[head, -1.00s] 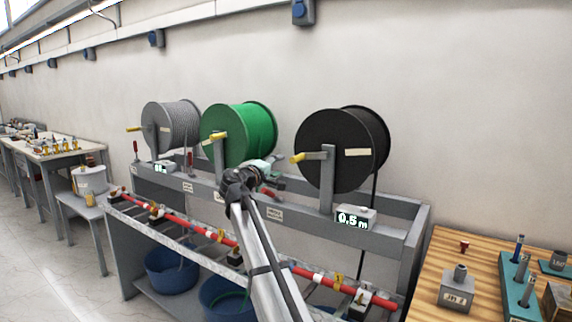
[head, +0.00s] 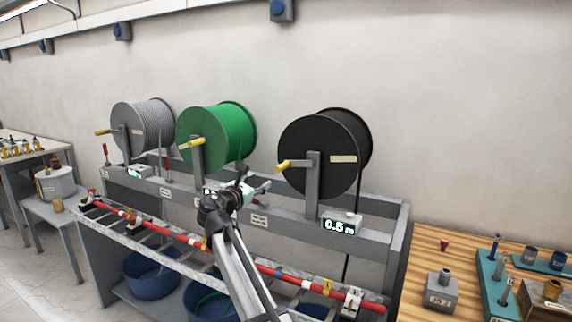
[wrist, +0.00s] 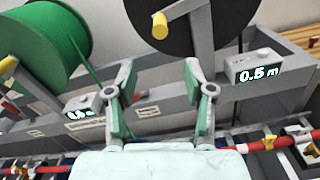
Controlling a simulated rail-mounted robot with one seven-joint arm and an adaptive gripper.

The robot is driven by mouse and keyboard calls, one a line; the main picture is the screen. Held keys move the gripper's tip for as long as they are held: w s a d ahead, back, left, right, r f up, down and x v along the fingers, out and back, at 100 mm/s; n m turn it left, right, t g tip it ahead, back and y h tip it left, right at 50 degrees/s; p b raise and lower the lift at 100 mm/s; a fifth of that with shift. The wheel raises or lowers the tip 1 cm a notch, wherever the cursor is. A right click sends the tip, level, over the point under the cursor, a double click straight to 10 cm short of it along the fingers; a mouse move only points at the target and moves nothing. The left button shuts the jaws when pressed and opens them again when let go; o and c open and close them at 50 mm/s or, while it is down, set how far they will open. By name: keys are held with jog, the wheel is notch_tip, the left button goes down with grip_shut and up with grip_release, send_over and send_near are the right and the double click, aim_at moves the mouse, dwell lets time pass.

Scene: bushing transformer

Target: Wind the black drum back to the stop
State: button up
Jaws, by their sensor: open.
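The black drum (head: 318,155) hangs on a grey post at the right end of the rack, with a yellow crank handle (head: 284,167) on its left. A display (head: 340,226) below it reads 0.5 m. Black cable runs down from the drum. In the wrist view the drum (wrist: 222,30) is cut off at the top, its yellow handle (wrist: 160,25) is at upper middle, and the display (wrist: 258,72) reads 0.5 m. My gripper (wrist: 160,82) is open and empty, its fingers below the handle and apart from it. In the head view my gripper (head: 247,190) is left of and below the drum.
A green drum (head: 215,137) and a grey drum (head: 143,127) stand to the left. A red rail (head: 285,273) with clamps runs along the rack front. Blue tubs (head: 150,272) sit below. A wooden bench (head: 408,302) with fixtures stands at right.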

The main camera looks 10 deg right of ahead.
aim_at(283, 166)
jog(key=w+d+n+p, duration=0.1)
jog(key=w+d, duration=0.2)
jog(key=w, duration=0.1)
jog(key=w+d+p, duration=0.2)
jog(key=w+d, duration=0.1)
jog(key=w, duration=0.1)
jog(key=w+d+n+p, duration=0.1)
jog(key=w+d, duration=0.2)
jog(key=w, duration=0.2)
jog(key=shift+d+r+n, duration=0.15)
jog(key=shift+d+n, duration=0.15)
jog(key=shift+d, duration=0.05)
jog(key=shift+w+d, duration=0.45)
jog(key=shift+d, duration=0.05)
grip_shut()
